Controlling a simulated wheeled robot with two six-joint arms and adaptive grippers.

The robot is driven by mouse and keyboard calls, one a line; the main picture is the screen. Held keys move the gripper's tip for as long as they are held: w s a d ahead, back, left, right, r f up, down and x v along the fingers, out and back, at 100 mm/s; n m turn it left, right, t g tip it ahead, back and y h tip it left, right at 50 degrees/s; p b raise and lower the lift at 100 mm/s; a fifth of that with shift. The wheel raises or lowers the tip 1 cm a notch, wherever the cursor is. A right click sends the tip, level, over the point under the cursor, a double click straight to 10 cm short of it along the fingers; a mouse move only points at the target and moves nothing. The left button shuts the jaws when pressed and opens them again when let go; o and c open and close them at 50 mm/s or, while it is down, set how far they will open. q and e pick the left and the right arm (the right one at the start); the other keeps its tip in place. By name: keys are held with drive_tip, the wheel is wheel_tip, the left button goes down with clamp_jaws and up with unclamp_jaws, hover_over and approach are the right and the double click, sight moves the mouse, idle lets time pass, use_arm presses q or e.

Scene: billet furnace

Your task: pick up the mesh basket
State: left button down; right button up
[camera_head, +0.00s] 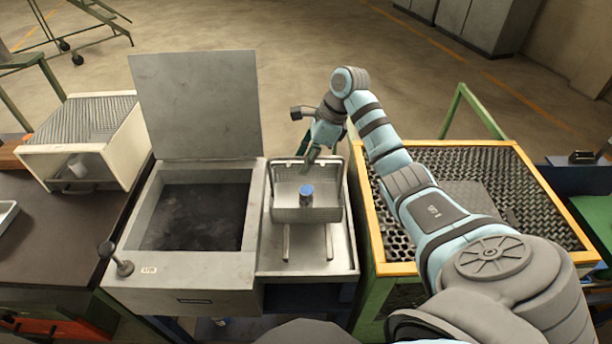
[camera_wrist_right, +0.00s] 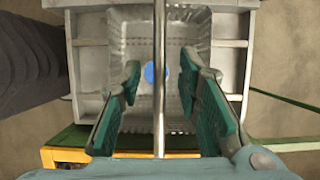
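The mesh basket (camera_head: 290,214) sits on the metal tray beside the furnace in the head view, with a blue-topped item (camera_head: 306,190) inside. In the right wrist view, the basket (camera_wrist_right: 203,38) lies below and beyond my fingers, and the blue top (camera_wrist_right: 155,75) shows between them. My right gripper (camera_head: 312,150) is over the far part of the basket, pointing down. In the wrist view its green-padded fingers (camera_wrist_right: 160,78) stand apart. A thin rod (camera_wrist_right: 160,120), which looks like the basket's handle, runs between them without visible contact. My left gripper is not in view.
The furnace box (camera_head: 180,268) with a dark opening and raised lid (camera_head: 197,105) stands left of the tray (camera_head: 340,262). A yellow-framed grating table (camera_head: 368,225) is close on the right, under my right arm. A white cabinet (camera_head: 122,150) stands at far left.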

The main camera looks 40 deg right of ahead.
clamp_jaws()
drive_tip(key=shift+r, duration=0.1)
